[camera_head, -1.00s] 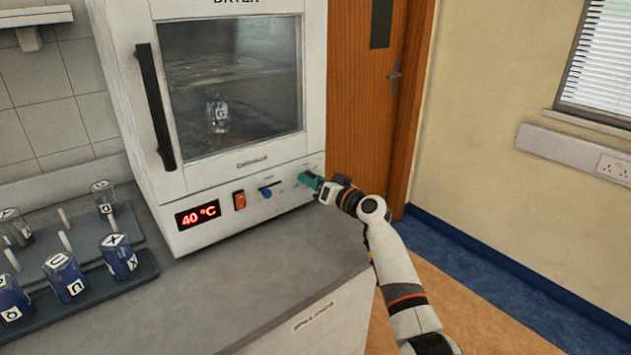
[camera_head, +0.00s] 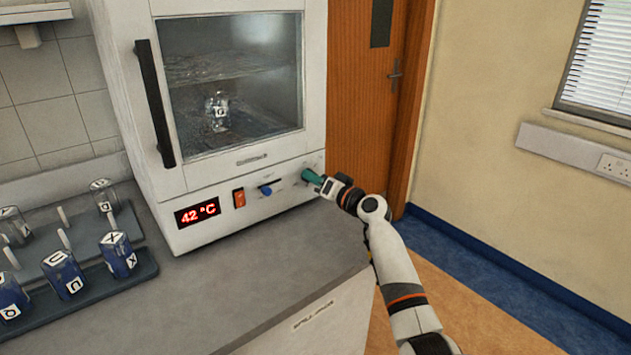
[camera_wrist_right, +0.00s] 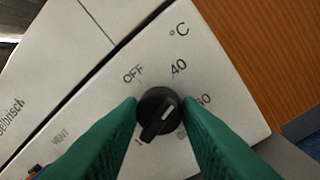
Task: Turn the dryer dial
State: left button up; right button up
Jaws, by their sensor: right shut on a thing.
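The white dryer (camera_head: 245,222) stands on the counter with its door shut. Its red display (camera_head: 198,212) reads 42 °C. The black dial (camera_wrist_right: 158,112) with a white pointer line shows in the right wrist view, with OFF, 40 and 60 marked around it. My right gripper (camera_wrist_right: 162,115) has its green fingers on both sides of the dial and is shut on it. In the head view the right gripper (camera_head: 313,177) is at the right end of the front panel and hides the dial. My left gripper is not in view.
Racks with labelled bottles (camera_head: 118,254) stand on the counter at left. A wooden door (camera_head: 362,110) is behind the dryer's right side. The counter in front is clear.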

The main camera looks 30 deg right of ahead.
jog(key=m, duration=0.5)
jog(key=m+p, duration=0.1)
jog(key=m, duration=0.3)
jog(key=shift+f+m+t+h, duration=0.15)
jog(key=shift+m+t+h, duration=0.15)
jog(key=shift+m, duration=0.1)
dwell(0.4)
jog(key=o, duration=1)
jog(key=shift+c, duration=0.2)
jog(key=s, duration=0.4)
jog(key=s+d, duration=0.1)
jog(key=s, duration=0.3)
jog(key=s+f+b, duration=0.1)
jog(key=s, duration=0.3)
jog(key=shift+d, duration=0.2)
